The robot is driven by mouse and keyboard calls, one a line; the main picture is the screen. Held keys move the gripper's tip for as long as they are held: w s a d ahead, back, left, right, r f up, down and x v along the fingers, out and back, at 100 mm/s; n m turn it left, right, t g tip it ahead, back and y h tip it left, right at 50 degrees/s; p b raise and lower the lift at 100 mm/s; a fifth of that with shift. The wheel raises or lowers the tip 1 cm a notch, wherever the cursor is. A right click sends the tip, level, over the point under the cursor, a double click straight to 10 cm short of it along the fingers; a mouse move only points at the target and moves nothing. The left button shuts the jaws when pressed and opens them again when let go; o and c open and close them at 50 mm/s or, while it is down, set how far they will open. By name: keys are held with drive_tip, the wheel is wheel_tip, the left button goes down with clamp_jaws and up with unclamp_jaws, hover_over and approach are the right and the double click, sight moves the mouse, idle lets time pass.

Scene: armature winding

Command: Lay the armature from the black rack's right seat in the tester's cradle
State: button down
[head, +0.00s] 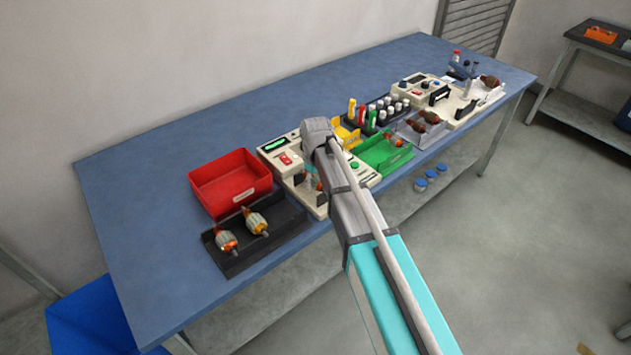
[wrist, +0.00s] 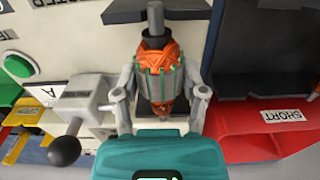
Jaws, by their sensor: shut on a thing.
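My gripper (wrist: 160,95) is shut on an armature (wrist: 160,62) with orange windings, a green-striped core and a dark shaft end. In the wrist view the armature is over the cream tester (wrist: 85,20), at its cradle (wrist: 182,22), which it mostly hides. I cannot tell whether it touches the cradle. In the head view the tester (head: 285,158) stands mid-table, partly behind my arm. My gripper (head: 312,185) is low over its front part. The black rack (head: 240,262) is left of it, holding two armatures (head: 227,242) (head: 257,222) side by side; its right end looks empty.
A red bin (head: 230,180) stands behind the rack; its SHORT label shows in the wrist view. A lever with a black ball (wrist: 64,150) is close beside my left finger. A green tray (head: 385,155) is right of the tester. The table's left end is clear.

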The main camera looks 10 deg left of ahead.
idle(0.4)
drive_tip(key=shift+c, duration=0.4)
unclamp_jaws()
wheel_tip(320, 180, up, 10)
drive_tip(key=p, duration=1)
drive_tip(key=s+a, duration=0.3)
drive_tip(key=s, duration=1.9)
drive_tip(key=shift+s+r+p, duration=0.15)
drive_tip(key=shift+r+p, duration=0.15)
drive_tip(key=w+d+m, duration=0.3)
drive_tip(key=d+m, duration=0.2)
drive_tip(key=d, duration=1.1)
drive_tip(key=w+d+m, duration=0.4)
drive_tip(key=d+m, duration=0.1)
drive_tip(key=d, duration=1.2)
